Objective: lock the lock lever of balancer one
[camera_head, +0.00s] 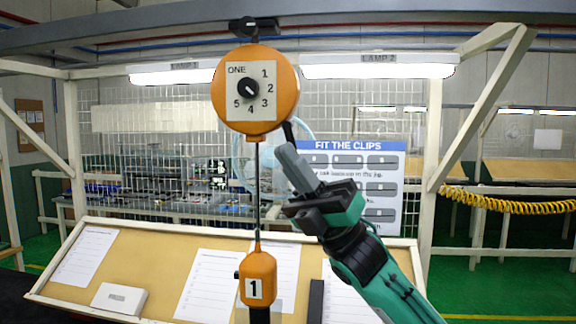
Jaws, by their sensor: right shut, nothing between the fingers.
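Balancer one (228,112) is a round orange unit hanging from the overhead beam. Its face plate reads ONE and has a black dial knob (248,89) with numbers 1 to 5 around it. A dark lever (289,132) sticks out at its lower right and slopes down to the right; I take it to be the lock lever. A cable runs down to an orange handle (258,276) marked 1. My right gripper (286,150) is shut and empty, its fingertips close to the lever's lower end. I cannot tell whether they touch. My left gripper is not in view.
A tilted board (150,262) with white sheets stands below. A white box (119,298) lies on its left part. A sign reading FIT THE CLIPS (348,146) is behind my right gripper. A wooden post and brace (445,140) stand at right.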

